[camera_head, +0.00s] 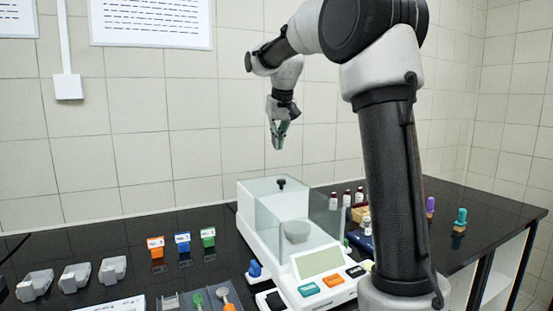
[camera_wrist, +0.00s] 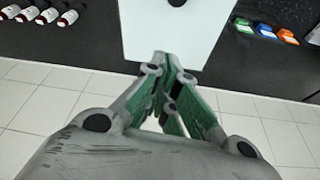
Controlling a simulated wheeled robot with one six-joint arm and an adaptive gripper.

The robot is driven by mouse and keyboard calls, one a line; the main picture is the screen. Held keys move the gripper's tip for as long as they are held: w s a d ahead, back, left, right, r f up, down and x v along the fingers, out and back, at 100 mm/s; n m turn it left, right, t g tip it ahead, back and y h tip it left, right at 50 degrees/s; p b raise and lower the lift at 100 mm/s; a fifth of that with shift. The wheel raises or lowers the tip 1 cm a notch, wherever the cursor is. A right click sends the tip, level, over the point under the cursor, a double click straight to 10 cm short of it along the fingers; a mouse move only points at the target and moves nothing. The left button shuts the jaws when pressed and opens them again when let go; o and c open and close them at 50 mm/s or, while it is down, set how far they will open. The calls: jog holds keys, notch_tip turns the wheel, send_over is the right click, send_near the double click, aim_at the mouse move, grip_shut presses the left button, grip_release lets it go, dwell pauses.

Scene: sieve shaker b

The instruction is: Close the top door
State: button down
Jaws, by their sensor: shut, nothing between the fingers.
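A white balance (camera_head: 310,262) with a clear glass draft shield (camera_head: 262,212) stands on the black bench in the head view. A small black knob (camera_head: 281,184) stands on the top of the shield, on the top door. A pale cup-like shape (camera_head: 296,231) shows inside the chamber. I cannot tell how far the top door is open. My gripper (camera_head: 277,146) hangs above the shield, pointing down, shut and empty, apart from the knob. In the wrist view, my green-sided fingers (camera_wrist: 170,62) are together below a pale panel (camera_wrist: 165,28); the dark knob (camera_wrist: 176,3) is cut off at the top edge.
Orange, blue and green small boxes (camera_head: 182,243) stand left of the balance. Several grey scoops (camera_head: 75,276) lie further left. Red-capped bottles (camera_head: 347,197) stand behind to the right. A tray with tools (camera_head: 200,300) lies in front. The air around my gripper is clear.

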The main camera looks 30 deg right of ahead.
send_over(276, 184)
jog(key=w, duration=0.2)
jog(key=f, duration=0.9)
jog(key=shift+d, duration=0.3)
jog(key=shift+s+a, duration=0.2)
jog(key=shift+s, duration=1.05)
jog(key=shift+s+f, duration=0.2)
jog(key=shift+s, duration=0.05)
jog(key=shift+s+a, duration=0.1)
jog(key=shift+s, duration=0.15)
jog(key=shift+s, duration=0.3)
jog(key=s, duration=1.6)
jog(key=shift+s, duration=0.2)
jog(key=shift+f, duration=0.1)
